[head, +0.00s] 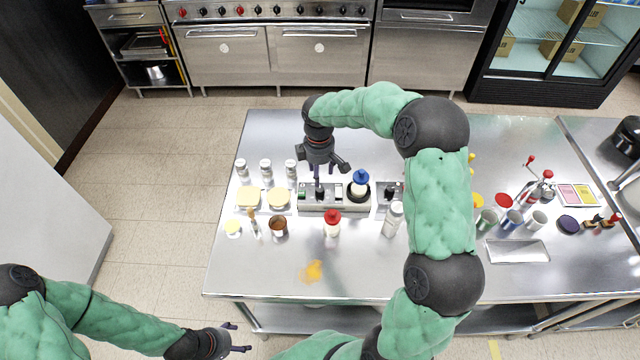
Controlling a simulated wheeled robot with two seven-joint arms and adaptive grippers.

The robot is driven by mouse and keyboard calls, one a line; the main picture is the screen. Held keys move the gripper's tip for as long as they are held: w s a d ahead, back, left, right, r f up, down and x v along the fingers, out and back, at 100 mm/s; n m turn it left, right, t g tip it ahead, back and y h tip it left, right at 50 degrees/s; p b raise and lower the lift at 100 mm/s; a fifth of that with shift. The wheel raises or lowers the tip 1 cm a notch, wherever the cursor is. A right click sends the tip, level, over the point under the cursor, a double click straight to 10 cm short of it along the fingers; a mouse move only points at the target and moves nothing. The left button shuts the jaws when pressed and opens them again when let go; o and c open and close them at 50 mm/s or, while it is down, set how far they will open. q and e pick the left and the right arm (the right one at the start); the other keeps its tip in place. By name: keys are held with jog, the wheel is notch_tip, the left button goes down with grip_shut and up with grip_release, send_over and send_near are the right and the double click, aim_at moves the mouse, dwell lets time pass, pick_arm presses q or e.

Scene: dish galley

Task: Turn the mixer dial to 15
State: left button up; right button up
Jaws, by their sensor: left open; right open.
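The mixer appears to be the low silver box (335,208) on the steel table. It bears a blue-capped container (360,184) and a small black knob (320,193) that looks like its dial. The dial's marks and setting are too small to read. My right gripper (331,173) is open and points down just behind and above the knob; whether a finger touches it I cannot tell. My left gripper (241,338) is open and empty at the lower left, off the table's front left corner.
Red-topped (332,225) and white (393,218) bottles stand in front of the box. Mugs (513,219) stand right. The front left of the table is mostly clear, except for a yellow spill (312,271).

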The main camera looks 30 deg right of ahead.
aim_at(320, 189)
jog(key=f, duration=0.4)
jog(key=f+b, duration=0.1)
jog(key=f, duration=0.4)
jog(key=shift+w+d+f, duration=0.1)
jog(key=shift+w+d, duration=0.05)
jog(key=shift+w, duration=0.05)
grip_shut()
